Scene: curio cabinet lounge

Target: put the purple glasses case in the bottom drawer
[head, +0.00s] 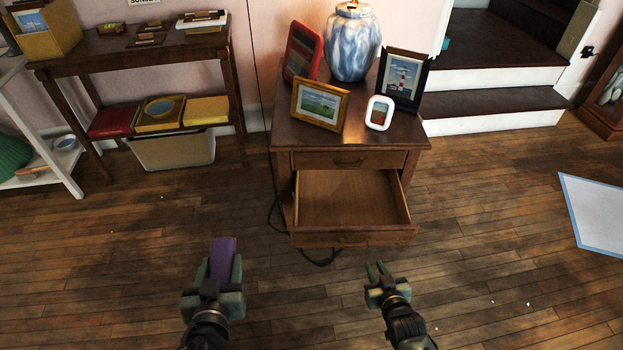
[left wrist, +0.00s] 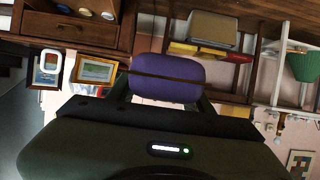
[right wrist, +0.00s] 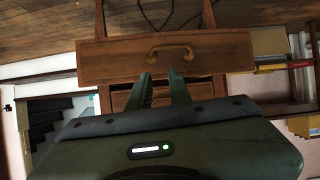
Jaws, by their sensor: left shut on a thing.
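The purple glasses case (head: 223,258) is held upright between the fingers of my left gripper (head: 222,272), above the floor and left of the open drawer. It also shows in the left wrist view (left wrist: 168,77).
The nightstand top (head: 350,150) holds a blue-white vase (head: 352,45) and several picture frames. The upper drawer (head: 345,160) is shut. A side table (head: 130,42) with boxes stands at the left. A dark cable (head: 275,215) runs beside the nightstand. The floor in front is mostly clear.

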